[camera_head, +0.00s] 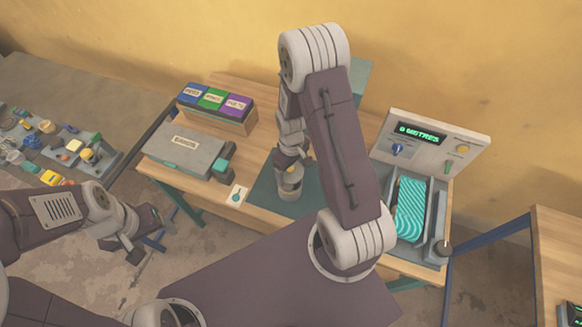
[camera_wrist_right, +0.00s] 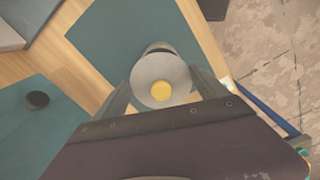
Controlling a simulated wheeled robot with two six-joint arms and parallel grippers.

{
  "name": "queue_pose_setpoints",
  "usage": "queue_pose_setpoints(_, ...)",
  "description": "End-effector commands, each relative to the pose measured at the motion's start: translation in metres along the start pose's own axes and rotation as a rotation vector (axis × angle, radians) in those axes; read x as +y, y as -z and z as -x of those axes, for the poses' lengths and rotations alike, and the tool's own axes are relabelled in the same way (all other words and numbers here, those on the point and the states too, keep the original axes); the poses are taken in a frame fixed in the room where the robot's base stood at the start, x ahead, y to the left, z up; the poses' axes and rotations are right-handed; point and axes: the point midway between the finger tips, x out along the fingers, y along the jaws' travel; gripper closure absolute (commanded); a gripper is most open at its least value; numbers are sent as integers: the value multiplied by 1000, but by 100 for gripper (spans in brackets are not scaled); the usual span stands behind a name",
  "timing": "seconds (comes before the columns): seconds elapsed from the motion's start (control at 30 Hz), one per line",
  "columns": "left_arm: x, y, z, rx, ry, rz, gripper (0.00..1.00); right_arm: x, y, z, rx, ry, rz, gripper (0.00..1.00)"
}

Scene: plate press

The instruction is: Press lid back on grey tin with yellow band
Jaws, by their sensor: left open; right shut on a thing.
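The grey tin with the yellow band (camera_head: 289,186) stands on the dark green mat in the middle of the table. My right gripper (camera_head: 290,163) comes down from above, right over it. In the right wrist view, the round grey lid (camera_wrist_right: 150,84) with a yellow centre sits between the two fingers of the right gripper (camera_wrist_right: 163,82), which is shut on it. A bit of the tin (camera_wrist_right: 158,48) shows past the lid's edge. The lid hides most of the tin there, so I cannot tell whether the lid is seated. My left gripper (camera_head: 134,246) is open and empty, off the table's left side.
A grey case (camera_head: 186,151) and a box with blue, green and purple labels (camera_head: 214,104) stand at the left. A machine with a lit display (camera_head: 424,132) and a teal striped block (camera_head: 411,208) are at the right. A small card (camera_head: 237,195) lies left of the tin.

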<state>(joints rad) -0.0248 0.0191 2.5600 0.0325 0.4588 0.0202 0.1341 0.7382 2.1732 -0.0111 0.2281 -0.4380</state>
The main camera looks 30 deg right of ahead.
Motion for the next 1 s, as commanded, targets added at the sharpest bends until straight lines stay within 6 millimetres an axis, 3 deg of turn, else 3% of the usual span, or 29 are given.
queue_pose_setpoints(0.2,-1,-3,-30,0,0,0,33,0,0,-32,0,0,0,61)
queue_pose_setpoints(0.4,-1,-4,-42,0,0,0,33,0,0,-49,0,0,0,61)
queue_pose_setpoints(1.0,-1,-4,-41,0,0,0,33,0,0,-49,0,0,0,61)
